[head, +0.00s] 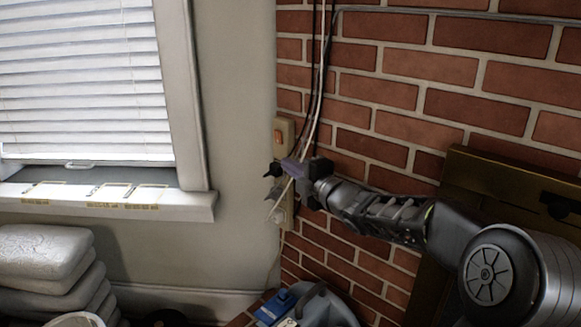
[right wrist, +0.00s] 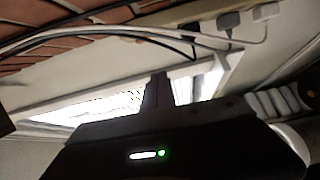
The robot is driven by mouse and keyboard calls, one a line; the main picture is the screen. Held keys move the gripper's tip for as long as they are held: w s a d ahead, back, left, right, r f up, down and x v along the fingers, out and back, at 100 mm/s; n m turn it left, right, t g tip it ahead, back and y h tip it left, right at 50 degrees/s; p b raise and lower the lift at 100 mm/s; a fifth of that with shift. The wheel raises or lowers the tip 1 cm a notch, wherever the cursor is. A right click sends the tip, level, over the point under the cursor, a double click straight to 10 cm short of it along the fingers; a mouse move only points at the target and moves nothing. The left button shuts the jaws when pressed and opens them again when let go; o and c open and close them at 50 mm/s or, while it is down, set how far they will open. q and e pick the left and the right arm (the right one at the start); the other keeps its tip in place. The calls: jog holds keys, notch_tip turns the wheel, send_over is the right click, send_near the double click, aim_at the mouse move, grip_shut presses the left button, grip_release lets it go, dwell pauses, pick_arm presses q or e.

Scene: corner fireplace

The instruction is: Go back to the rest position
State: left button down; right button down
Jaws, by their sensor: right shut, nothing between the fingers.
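My right arm (head: 385,215) reaches in from the right in the head view, across the brick wall. Its gripper (head: 272,172) is at the corner where the brick meets the pale wall, in front of a beige wall plate with a reddish switch (head: 279,137). The gripper is shut and empty. Its dark fingers (right wrist: 157,92) also show, together, in the right wrist view. Whether it touches the plate or the cables I cannot tell. My left gripper is not in view.
Black and white cables (head: 318,80) run down the brick wall (head: 470,70) close behind the gripper. A window sill (head: 190,205) is at the left, with folded cushions (head: 40,255) below it. A blue and grey object (head: 325,305) lies low in the middle. A brass-coloured frame (head: 500,170) stands behind my arm.

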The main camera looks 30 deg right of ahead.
jog(key=shift+f, duration=0.1)
dwell(0.4)
jog(key=a+f+m+g, duration=0.2)
jog(key=a+f+m, duration=0.15)
jog(key=f, duration=0.65)
jog(key=a+f+m+g, duration=0.25)
jog(key=a+f, duration=0.25)
jog(key=f, duration=0.6)
jog(key=s+a+f+m+g+y, duration=0.1)
jog(key=s+a+f+m+g, duration=0.25)
jog(key=s+a+f, duration=0.45)
jog(key=s+a+f+m+g+y, duration=0.15)
jog(key=s+a+f+m, duration=0.35)
jog(key=f, duration=0.6)
jog(key=s+a+f+m+g, duration=0.25)
jog(key=s+a+f, duration=0.25)
jog(key=s+f, duration=0.35)
jog(key=s+a+f+m+g+p, duration=0.1)
jog(key=s+a+f+m+g, duration=0.15)
jog(key=s, duration=0.55)
jog(key=s+a+f+m+g+p, duration=0.1)
jog(key=s+a+f+g, duration=0.15)
jog(key=s, duration=0.55)
notch_tip(320, 180, up, 21)
jog(key=p, duration=1.9)
jog(key=shift+d+f+p, duration=0.2)
jog(key=shift+d+p, duration=0.05)
jog(key=shift+p, duration=0.05)
